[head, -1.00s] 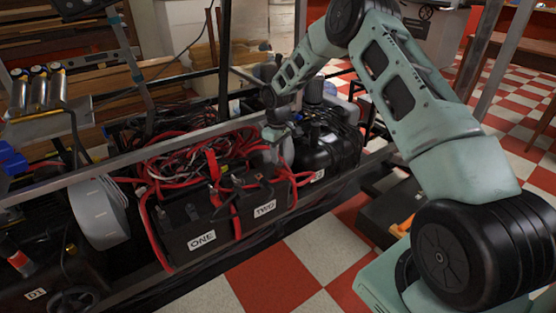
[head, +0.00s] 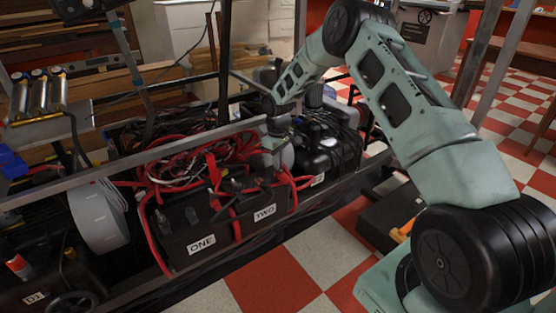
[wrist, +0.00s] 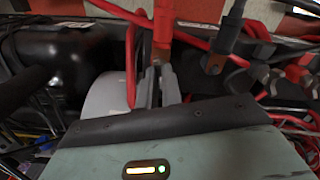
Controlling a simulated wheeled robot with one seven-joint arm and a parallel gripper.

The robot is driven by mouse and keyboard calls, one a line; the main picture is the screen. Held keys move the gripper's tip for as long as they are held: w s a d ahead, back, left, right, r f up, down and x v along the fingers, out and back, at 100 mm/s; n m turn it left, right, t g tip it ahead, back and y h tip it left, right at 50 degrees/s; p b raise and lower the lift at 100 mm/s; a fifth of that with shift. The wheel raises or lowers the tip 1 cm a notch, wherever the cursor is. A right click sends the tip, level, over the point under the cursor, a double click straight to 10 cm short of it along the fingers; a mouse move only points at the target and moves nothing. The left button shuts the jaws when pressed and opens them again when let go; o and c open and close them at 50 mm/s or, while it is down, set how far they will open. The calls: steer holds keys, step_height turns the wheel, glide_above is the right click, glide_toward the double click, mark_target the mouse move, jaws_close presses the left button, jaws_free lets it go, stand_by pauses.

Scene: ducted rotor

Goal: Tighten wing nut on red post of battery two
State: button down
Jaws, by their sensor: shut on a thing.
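Battery two (head: 265,213), a black box labelled "TWO", sits beside battery one (head: 201,243) in the metal frame. My gripper (head: 272,150) points down over the back part of battery two. In the wrist view its two grey fingers (wrist: 159,70) are close together at the end of a red-sleeved cable (wrist: 162,30), at the red post. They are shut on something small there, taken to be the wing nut. The nut and post are largely hidden by the fingertips.
Tangled red cables (head: 185,160) lie behind the batteries. A black tank (head: 325,150) stands to the right. A metal rail (head: 190,155) crosses above the batteries. A white round part (wrist: 105,98) is left of the fingers.

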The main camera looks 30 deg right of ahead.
steer(key=m+p, duration=0.3)
steer(key=m, duration=0.2)
steer(key=shift+r+p, duration=0.2)
steer(key=shift+p, duration=0.2)
steer(key=m+p, duration=0.3)
steer(key=m, duration=0.3)
steer(key=shift+m, duration=0.3)
steer(key=m+p, duration=0.1)
steer(key=m, duration=0.4)
steer(key=shift+w+p, duration=0.1)
steer(key=shift+p, duration=0.25)
steer(key=shift+m+p, duration=0.45)
steer(key=shift+m, duration=1.95)
steer(key=c, duration=1.6)
jaws_free()
steer(key=shift+f, duration=0.1)
steer(key=shift+o, duration=0.2)
step_height(320, 180, up, 17)
steer(key=p, duration=0.2)
steer(key=shift+r, duration=0.2)
